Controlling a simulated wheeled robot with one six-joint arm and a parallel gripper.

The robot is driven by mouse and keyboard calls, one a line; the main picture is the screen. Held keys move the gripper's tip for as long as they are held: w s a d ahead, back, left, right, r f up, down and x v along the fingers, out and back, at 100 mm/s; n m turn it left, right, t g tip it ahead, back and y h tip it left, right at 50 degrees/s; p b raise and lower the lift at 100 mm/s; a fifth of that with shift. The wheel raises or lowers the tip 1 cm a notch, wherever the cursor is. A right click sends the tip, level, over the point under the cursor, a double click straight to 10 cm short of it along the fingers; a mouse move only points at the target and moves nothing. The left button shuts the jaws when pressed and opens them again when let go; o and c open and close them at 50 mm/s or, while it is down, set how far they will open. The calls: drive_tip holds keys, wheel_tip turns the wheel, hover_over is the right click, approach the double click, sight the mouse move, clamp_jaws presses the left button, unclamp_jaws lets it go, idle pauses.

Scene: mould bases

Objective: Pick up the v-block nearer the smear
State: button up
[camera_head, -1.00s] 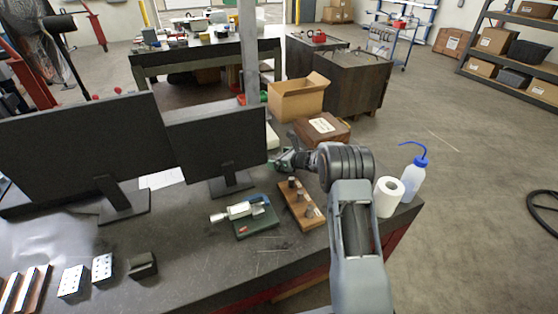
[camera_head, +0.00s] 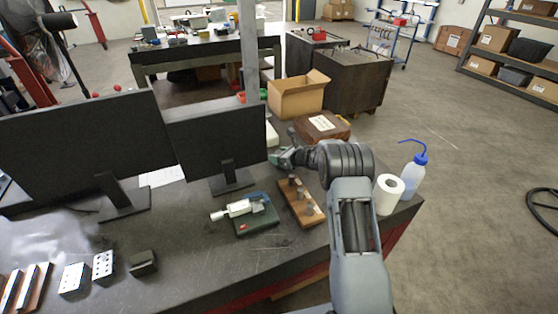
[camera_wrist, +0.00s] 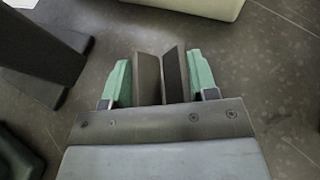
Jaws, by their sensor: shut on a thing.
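In the wrist view my gripper (camera_wrist: 161,77) has green fingertips on either side of a dark grey v-block (camera_wrist: 149,80), whose two slanted faces form a V. The gripper is shut on it. In the head view my gripper (camera_head: 284,157) is on the far side of the wooden pin stand, near the right monitor; the held block cannot be made out there. A small dark block (camera_head: 143,263) lies at the front left of the bench; I cannot tell whether it is a v-block. I cannot make out the smear with certainty.
Two monitors (camera_head: 215,140) stand behind. A paper roll (camera_head: 387,194) and a wash bottle (camera_head: 413,178) are at right. Drilled blocks (camera_head: 103,266) lie at left.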

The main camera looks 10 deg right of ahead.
drive_tip(key=shift+f, duration=0.1)
drive_tip(key=c, duration=0.4)
drive_tip(key=shift+c, duration=0.3)
